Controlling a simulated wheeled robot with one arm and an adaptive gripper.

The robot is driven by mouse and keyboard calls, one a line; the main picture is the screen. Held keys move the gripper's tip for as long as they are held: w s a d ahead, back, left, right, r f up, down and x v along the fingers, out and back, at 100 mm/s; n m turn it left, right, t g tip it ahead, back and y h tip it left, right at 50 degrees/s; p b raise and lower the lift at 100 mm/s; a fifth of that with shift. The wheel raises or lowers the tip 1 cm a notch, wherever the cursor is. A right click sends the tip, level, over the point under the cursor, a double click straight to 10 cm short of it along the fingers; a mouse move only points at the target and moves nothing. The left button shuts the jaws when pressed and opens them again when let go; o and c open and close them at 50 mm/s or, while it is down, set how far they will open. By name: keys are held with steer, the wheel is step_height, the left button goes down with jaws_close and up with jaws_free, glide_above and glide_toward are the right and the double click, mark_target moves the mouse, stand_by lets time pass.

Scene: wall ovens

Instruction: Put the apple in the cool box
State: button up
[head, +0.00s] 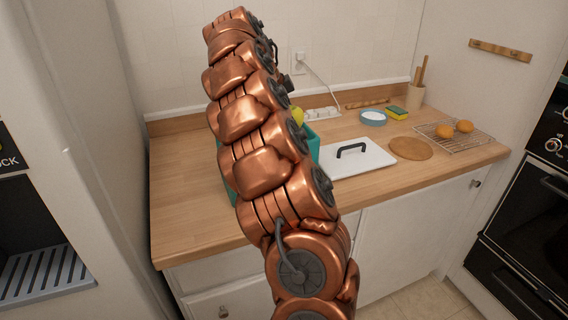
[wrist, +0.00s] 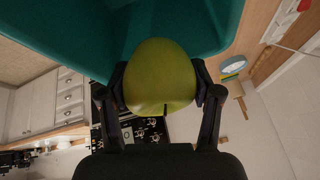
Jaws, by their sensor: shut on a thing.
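The yellow-green apple (wrist: 160,75) fills the middle of the wrist view, between the two black fingers of my gripper (wrist: 161,88). My gripper is shut on it. In the head view a small yellow part of the apple (head: 297,116) shows beside my arm, at the teal cool box's rim height or just above. The teal cool box (head: 313,142) stands on the counter, mostly hidden behind my arm. In the wrist view its wall (wrist: 80,30) is close beyond the apple. I cannot tell whether the apple is inside the rim. The box's floor is not clearly visible.
A white lid (head: 350,163) with a black handle lies right of the box. Farther right are a round wooden board (head: 410,148), a blue-rimmed dish (head: 373,118), a sponge (head: 397,112) and a wire rack (head: 470,140) with buns. The left counter (head: 185,200) is clear.

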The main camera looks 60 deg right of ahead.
step_height(320, 180, down, 15)
steer(key=shift+f+p, duration=0.1)
steer(key=shift+p, duration=1.1)
steer(key=shift+f, duration=0.1)
steer(key=o, duration=1.4)
steer(key=shift+b+v, duration=1.2)
steer(key=shift+v, duration=4.95)
steer(key=shift+s, duration=0.15)
